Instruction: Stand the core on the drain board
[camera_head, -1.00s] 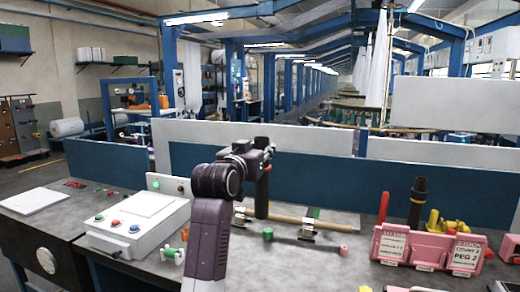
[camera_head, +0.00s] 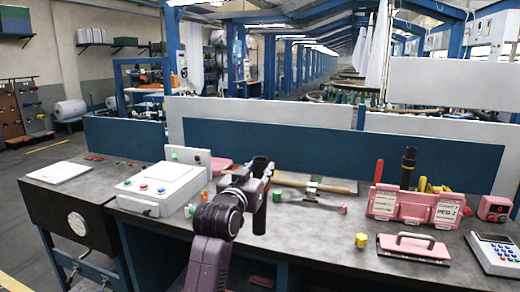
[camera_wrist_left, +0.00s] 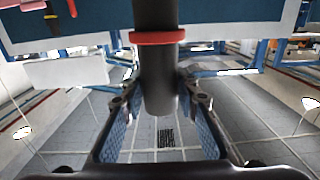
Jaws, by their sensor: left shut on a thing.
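The core is a dark cylinder (camera_head: 259,217) with a red ring that shows in the left wrist view (camera_wrist_left: 157,37). My left gripper (camera_head: 260,181) is shut on it, with one finger on each side, and holds it roughly upright. My right gripper is out of view.
A white control box (camera_head: 158,187) stands left of my arm. Behind the core is a wooden rod (camera_head: 300,183) on supports. A pink rack (camera_head: 412,207) with a black cylinder (camera_head: 408,160) stands to the right, near a pink handled plate (camera_head: 413,246). The middle front is mostly clear.

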